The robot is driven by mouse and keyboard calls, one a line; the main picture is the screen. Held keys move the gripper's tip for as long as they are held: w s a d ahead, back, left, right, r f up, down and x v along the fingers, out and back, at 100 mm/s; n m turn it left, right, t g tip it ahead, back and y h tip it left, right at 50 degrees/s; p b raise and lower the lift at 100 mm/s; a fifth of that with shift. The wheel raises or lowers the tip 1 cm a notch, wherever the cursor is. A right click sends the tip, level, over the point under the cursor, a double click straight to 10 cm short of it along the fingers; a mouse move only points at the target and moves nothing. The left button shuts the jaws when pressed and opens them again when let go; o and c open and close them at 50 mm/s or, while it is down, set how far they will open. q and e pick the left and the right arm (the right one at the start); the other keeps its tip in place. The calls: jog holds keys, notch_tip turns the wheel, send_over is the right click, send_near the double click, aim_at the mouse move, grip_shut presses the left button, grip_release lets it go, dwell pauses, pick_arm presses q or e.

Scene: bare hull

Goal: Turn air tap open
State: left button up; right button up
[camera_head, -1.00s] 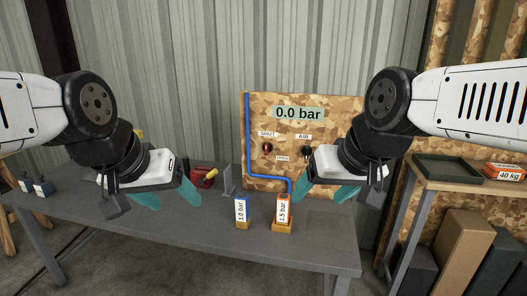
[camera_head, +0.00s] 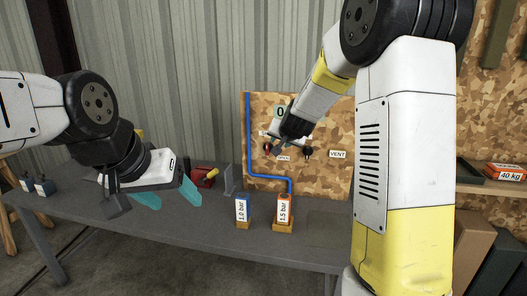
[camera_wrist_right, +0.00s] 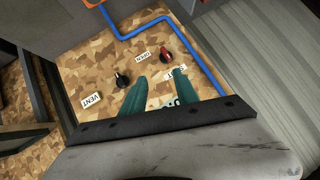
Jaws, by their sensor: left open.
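The red tap knob (camera_head: 267,148) is on the camouflage panel, with an OPEN label (camera_head: 283,157) to its lower right; it also shows in the right wrist view (camera_wrist_right: 166,56). A black knob (camera_head: 308,152) sits further right, beside a VENT label (camera_head: 338,154); it shows in the wrist view too (camera_wrist_right: 122,80). My right gripper (camera_head: 283,143) is in front of the panel near the red knob. In the wrist view its teal fingers (camera_wrist_right: 158,82) are apart with nothing between them. My left gripper (camera_head: 168,196) is open and empty above the bench, left of the panel.
A blue pipe (camera_head: 249,130) runs down the panel. The pressure display (camera_head: 280,112) is mostly hidden by my right arm. A 1.0 bar block (camera_head: 241,209) and a 1.5 bar block (camera_head: 284,208) stand on the grey bench (camera_head: 190,228). A red vise-like object (camera_head: 203,176) is behind my left gripper.

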jog(key=w+a+f+t+h, duration=0.1)
jog(key=w+f+t+h, duration=0.25)
jog(key=w+f, duration=0.7)
jog(key=t+h, duration=0.3)
send_near(267, 149)
jog(key=w, duration=0.2)
jog(key=shift+n+y, duration=0.25)
jog(key=shift+n, duration=0.15)
jog(key=shift+d+x, duration=0.15)
jog(key=shift+x, duration=1.75)
jog(key=shift+d+x, duration=0.15)
jog(key=shift+x, duration=1.8)
jog(key=shift+s, duration=0.15)
jog(key=shift+c, duration=0.3)
grip_shut()
